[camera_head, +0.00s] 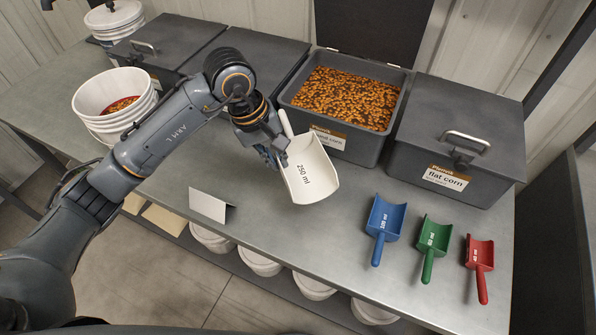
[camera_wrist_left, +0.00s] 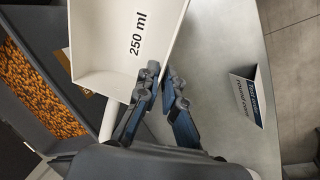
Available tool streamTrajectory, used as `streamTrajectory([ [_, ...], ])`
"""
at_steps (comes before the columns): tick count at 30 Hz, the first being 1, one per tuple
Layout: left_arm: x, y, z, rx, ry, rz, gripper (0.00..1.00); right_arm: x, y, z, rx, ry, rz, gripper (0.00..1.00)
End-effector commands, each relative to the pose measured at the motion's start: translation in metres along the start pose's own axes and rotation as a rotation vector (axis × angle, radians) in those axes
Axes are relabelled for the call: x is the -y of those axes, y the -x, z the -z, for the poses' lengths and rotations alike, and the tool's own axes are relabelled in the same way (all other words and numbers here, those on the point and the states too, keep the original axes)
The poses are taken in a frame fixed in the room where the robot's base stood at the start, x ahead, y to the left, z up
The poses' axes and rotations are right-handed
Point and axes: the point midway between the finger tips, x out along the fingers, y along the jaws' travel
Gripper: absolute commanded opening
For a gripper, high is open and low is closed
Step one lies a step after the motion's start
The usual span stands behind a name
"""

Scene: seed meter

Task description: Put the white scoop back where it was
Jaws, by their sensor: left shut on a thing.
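The white scoop (camera_head: 311,172), marked 250 ml, is in my left gripper (camera_head: 275,152), in front of the open seed bin. Its handle (camera_head: 286,122) points up and back, and its bowl tilts down toward the front right. In the left wrist view the scoop (camera_wrist_left: 125,52) fills the upper middle, with the left gripper's fingers (camera_wrist_left: 164,95) at its handle end. The scoop appears to be held above the table (camera_head: 352,238). My right gripper is not in view.
Blue (camera_head: 383,222), green (camera_head: 434,243) and red (camera_head: 480,260) scoops lie at the right on the table. Behind are the open bin of orange seed (camera_head: 350,145) and the closed flat corn bin (camera_head: 458,130). A folded card (camera_head: 211,206) and a white bucket (camera_head: 88,98) stand left.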

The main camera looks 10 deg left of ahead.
Motion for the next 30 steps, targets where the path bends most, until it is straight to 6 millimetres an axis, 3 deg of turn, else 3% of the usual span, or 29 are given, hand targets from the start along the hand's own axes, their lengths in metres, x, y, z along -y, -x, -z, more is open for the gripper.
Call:
streamTrajectory([
  [6,-0.017,-0.042,-0.005,0.005,0.001,0.004,0.00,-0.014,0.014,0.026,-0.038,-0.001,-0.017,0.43],
  [11,-0.021,-0.053,-0.004,0.002,0.002,0.003,0.00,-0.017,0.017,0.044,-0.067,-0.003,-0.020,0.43],
  [14,-0.026,-0.065,-0.007,0.005,0.001,0.004,0.00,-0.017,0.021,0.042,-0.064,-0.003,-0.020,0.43],
  [21,-0.017,-0.091,-0.004,0.001,0.002,0.003,0.00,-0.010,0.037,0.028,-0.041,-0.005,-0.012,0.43],
  [30,-0.016,-0.095,-0.003,-0.001,0.000,0.003,0.00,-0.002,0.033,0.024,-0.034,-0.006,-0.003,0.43],
])
